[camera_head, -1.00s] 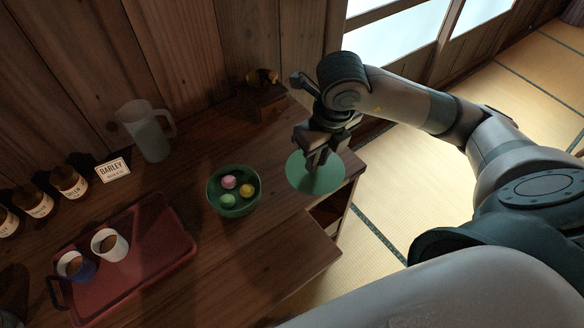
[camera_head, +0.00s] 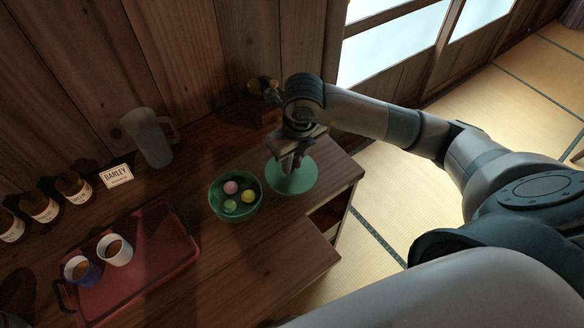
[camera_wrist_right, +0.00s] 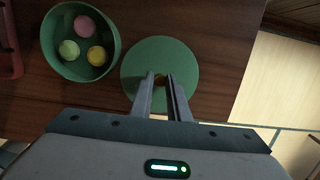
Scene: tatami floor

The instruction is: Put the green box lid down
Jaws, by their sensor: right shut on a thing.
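The green box lid (camera_head: 293,182) is a flat green disc at the right end of the wooden counter, right of the green bowl. It also shows in the right wrist view (camera_wrist_right: 180,58). My right gripper (camera_head: 288,165) is shut on its small knob, which shows between the fingertips in the right wrist view (camera_wrist_right: 160,80). The lid looks level and close to the counter; I cannot tell whether it touches. The open green box (camera_head: 236,210) holds a pink, a yellow and a green ball. My left gripper is not in view.
A red tray (camera_head: 165,245) with two cups (camera_head: 115,250) lies at the left. A frosted pitcher (camera_head: 150,138), a BARLEY sign (camera_head: 116,175) and several brown jars (camera_head: 73,188) stand along the wall. The counter's right edge (camera_head: 350,185) is close to the lid.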

